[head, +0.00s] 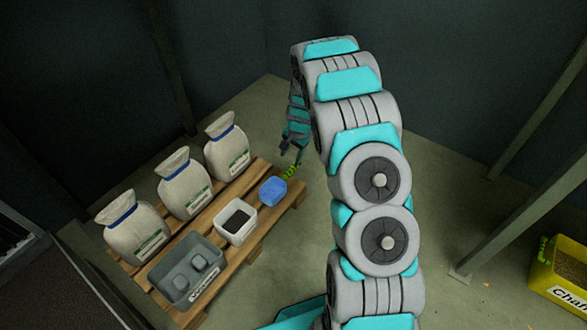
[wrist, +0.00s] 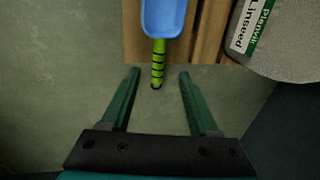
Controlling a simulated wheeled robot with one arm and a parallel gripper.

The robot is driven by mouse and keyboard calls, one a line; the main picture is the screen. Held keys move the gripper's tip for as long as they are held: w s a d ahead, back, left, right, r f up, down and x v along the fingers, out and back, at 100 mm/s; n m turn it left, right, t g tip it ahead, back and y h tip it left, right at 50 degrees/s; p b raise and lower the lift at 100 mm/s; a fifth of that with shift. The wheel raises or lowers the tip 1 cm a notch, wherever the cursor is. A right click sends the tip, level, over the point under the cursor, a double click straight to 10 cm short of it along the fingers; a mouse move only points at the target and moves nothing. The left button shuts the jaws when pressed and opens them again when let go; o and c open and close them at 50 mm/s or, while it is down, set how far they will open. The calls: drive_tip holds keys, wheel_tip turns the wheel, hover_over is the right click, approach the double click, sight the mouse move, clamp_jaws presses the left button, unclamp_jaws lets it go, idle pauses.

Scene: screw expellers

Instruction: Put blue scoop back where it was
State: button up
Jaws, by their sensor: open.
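The blue scoop (head: 272,191) has a green handle with dark rings and lies at the right end of the wooden pallet (head: 258,245). In the wrist view the scoop's blue bowl (wrist: 163,16) is at the top, over the slats, and its green handle (wrist: 158,65) points toward my gripper (wrist: 157,72). My gripper is open and empty. The end of the handle lies between the fingertips, apart from both in the picture. In the head view my gripper (head: 291,150) is small, just beyond the handle end.
Several things stand on the pallet: three sacks (head: 183,184), a white tub of dark material (head: 237,221) and a grey bin (head: 186,270). A yellow bin (head: 561,271) stands far right beside a metal post (head: 520,170). The floor right of the pallet is clear.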

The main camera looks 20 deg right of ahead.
drive_tip(key=s+a+r+n+g, duration=0.1)
drive_tip(key=s+a+r+n, duration=0.2)
drive_tip(key=s+r, duration=0.8)
drive_tip(key=s+a+r+n+g, duration=0.1)
drive_tip(key=s+a+r+n, duration=0.2)
drive_tip(key=s+r, duration=0.7)
drive_tip(key=s+a+r+n, duration=0.1)
drive_tip(key=s+r+n, duration=0.1)
drive_tip(key=s, duration=1)
drive_tip(key=s+a+r+n+g+h, duration=0.1)
drive_tip(key=s+r, duration=0.3)
drive_tip(key=s, duration=0.9)
drive_tip(key=shift+r+n+g, duration=0.2)
drive_tip(key=shift+n+g, duration=0.1)
drive_tip(key=shift+n, duration=0.6)
drive_tip(key=shift+c, duration=0.3)
